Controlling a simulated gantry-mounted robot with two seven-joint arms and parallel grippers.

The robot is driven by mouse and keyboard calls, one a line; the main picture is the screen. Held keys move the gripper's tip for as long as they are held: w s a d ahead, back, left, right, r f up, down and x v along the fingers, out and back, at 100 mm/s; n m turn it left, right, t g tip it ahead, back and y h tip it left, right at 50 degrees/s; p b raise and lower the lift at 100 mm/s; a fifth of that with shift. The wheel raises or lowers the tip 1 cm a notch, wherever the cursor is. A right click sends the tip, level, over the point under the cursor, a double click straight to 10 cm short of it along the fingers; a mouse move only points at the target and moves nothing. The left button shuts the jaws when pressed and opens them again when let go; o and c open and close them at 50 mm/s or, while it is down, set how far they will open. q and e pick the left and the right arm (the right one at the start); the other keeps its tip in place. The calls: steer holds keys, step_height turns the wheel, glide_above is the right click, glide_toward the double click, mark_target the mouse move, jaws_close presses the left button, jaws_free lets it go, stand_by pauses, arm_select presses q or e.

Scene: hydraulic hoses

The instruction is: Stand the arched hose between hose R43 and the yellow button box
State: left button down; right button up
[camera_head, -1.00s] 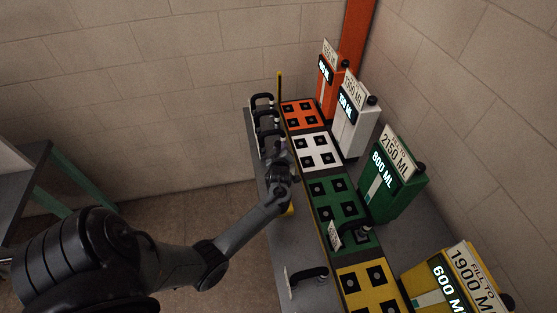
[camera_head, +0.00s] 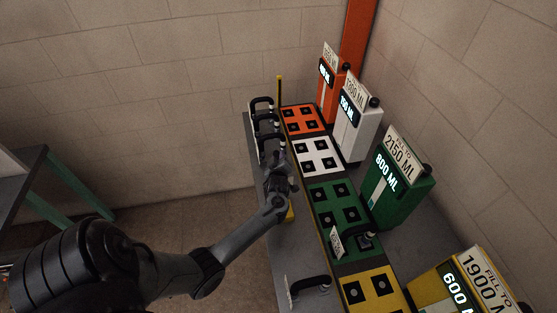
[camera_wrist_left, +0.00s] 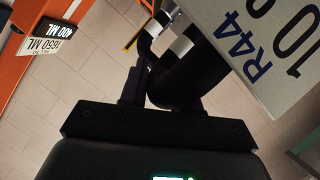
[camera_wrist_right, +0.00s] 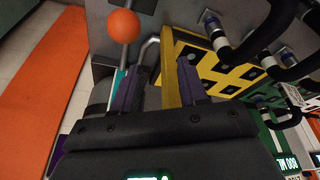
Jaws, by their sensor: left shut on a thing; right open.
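My left gripper (camera_head: 277,172) is shut on a black arched hose (camera_wrist_left: 180,75), which shows between its fingers in the left wrist view. A large tag (camera_wrist_left: 262,40) reading R44 is close beside that hose. Several black arched hoses (camera_head: 263,104) stand in a row just beyond the gripper along the bench's left edge; their labels are unreadable, so I cannot tell which is R43. The yellow button box (camera_head: 291,214) shows partly behind my left wrist, on the near side of the gripper. Whether the held hose touches the bench is hidden. My right gripper (camera_wrist_right: 155,78) is open; it is outside the head view.
Orange, white, green and yellow stations (camera_head: 318,154) run along the bench, with tanks behind. One tagged hose (camera_head: 364,241) is on the green station, another (camera_head: 311,284) on the near bench. A yellow post (camera_head: 279,90) stands at the far end. An orange-knobbed lever (camera_wrist_right: 124,27) is near my right gripper.

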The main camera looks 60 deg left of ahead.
arm_select(q)
steer(key=shift+f, duration=0.1)
steer(key=c, duration=0.8)
jaws_free()
